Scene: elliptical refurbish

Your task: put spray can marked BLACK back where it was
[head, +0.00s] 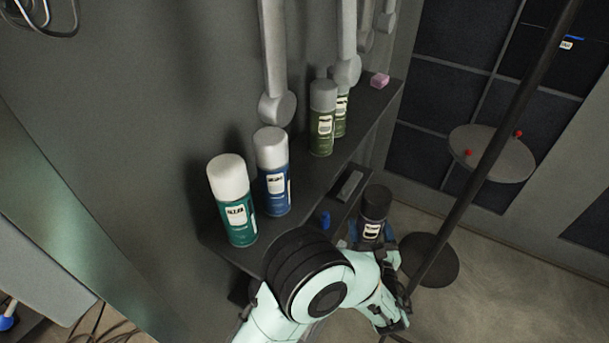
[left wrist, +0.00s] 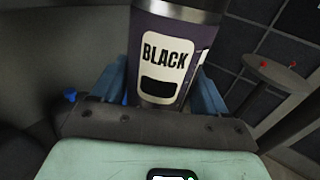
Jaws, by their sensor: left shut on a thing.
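The spray can marked BLACK (left wrist: 166,55) has a dark body, a white label and a metal rim in the left wrist view. In the head view the same can (head: 374,207) shows a black cap. My left gripper (left wrist: 165,95) is shut on it, with blue fingers on both sides of the can. The left gripper also shows in the head view (head: 372,236), to the right of the dark shelf (head: 325,187). The can looks about upright and in front of the shelf edge. My right gripper is not in view.
A teal can (head: 233,205), a blue can (head: 273,175) and two green cans (head: 322,120) stand on the shelf. A pink block (head: 380,80) sits at its far end. A dark pole (head: 480,160) and a round table (head: 492,153) are at right.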

